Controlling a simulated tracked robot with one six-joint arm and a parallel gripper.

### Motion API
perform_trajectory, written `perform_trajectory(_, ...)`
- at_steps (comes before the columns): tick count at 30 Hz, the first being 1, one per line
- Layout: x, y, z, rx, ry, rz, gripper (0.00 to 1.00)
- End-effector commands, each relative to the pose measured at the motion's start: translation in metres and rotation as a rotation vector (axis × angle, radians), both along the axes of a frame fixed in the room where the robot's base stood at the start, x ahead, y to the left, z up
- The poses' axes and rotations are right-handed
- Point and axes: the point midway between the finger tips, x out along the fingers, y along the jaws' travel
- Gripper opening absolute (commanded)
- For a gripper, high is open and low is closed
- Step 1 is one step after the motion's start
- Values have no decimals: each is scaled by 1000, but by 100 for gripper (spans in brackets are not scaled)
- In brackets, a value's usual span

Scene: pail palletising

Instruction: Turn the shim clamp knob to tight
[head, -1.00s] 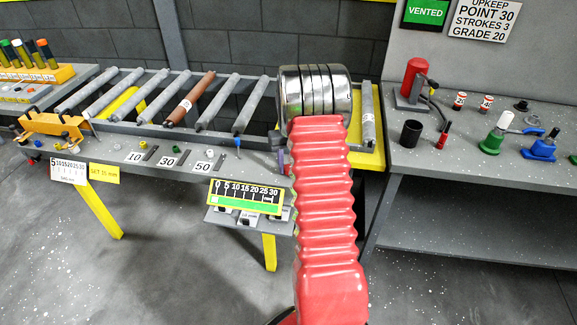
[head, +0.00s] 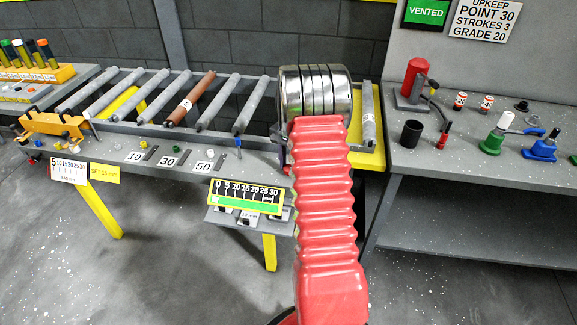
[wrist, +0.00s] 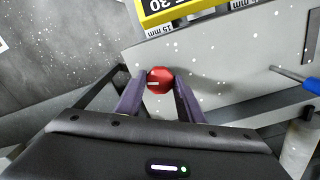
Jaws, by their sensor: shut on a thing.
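The red clamp knob (wrist: 160,80) shows in the wrist view, with a short white line on its face pointing left. My gripper (wrist: 156,84) has its two purple fingers on either side of the knob and is shut on it. The knob sits at the edge of a grey plate (wrist: 220,62). In the head view my red arm and the steel wrist hide most of the gripper, and only a small bit of red (head: 287,171) shows at the bench edge. Which part of the knob's travel is tight cannot be read.
A yellow-edged scale board (head: 245,194) hangs at the bench front, left of my arm. A blue-handled tool (wrist: 295,78) lies right of the knob in the wrist view. Rollers (head: 195,98) lie behind. The bench at right holds a red pump (head: 413,82) and bottles.

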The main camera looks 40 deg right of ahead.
Motion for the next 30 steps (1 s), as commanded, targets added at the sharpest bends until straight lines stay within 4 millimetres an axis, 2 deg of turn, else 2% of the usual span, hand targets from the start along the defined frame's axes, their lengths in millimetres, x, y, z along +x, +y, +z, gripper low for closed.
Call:
perform_trajectory(11,-2,-2,-1,-2,3,-201,12)
perform_trajectory(26,-3,-3,-1,-2,4,-231,12)
perform_trajectory(27,-3,-3,-1,-2,4,-231,35)
perform_trajectory(30,-2,-2,-1,-2,3,-230,42)
